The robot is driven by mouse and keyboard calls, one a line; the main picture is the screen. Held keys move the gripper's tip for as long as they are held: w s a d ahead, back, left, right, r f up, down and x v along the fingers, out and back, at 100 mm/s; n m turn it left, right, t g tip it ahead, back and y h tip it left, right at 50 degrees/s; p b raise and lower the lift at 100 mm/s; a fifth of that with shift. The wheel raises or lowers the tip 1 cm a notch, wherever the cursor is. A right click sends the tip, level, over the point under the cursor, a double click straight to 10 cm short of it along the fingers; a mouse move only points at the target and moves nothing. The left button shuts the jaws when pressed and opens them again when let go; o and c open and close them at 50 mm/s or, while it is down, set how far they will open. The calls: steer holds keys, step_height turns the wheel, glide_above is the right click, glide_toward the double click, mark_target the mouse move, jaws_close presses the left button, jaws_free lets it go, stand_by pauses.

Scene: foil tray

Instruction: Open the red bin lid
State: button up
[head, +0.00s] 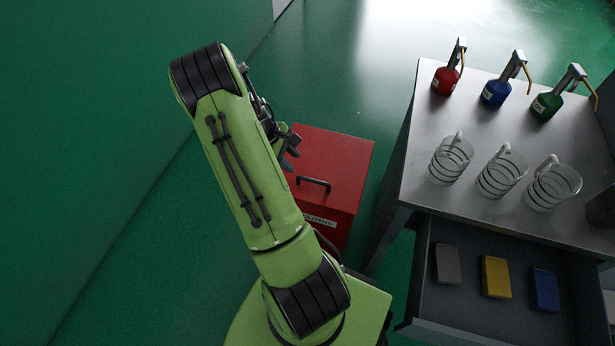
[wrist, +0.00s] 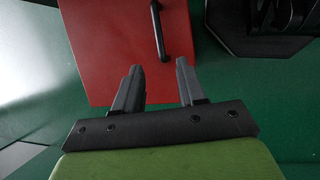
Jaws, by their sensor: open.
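The red bin (head: 335,165) stands on the floor beside the workbench, and its lid is shut. A black handle (head: 314,184) sits on the lid near its front edge, above a white label on the front. My gripper (head: 291,145) is at the bin's left side in the head view, partly hidden by my green arm. In the wrist view my gripper (wrist: 160,82) is open and empty, its two fingers over the edge of the red lid (wrist: 105,45). The handle (wrist: 158,32) lies ahead of the fingertips, apart from them.
A grey workbench (head: 420,120) to the right holds red, blue and green bottles (head: 494,93) and three glass mugs (head: 502,172). Its open drawer (head: 450,300) juts out with grey, yellow and blue blocks. A green wall is at left.

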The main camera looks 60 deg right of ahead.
mark_target(308, 179)
steer(key=b+x, duration=0.2)
steer(key=x, duration=0.8)
steer(key=shift+f, duration=0.1)
jaws_close()
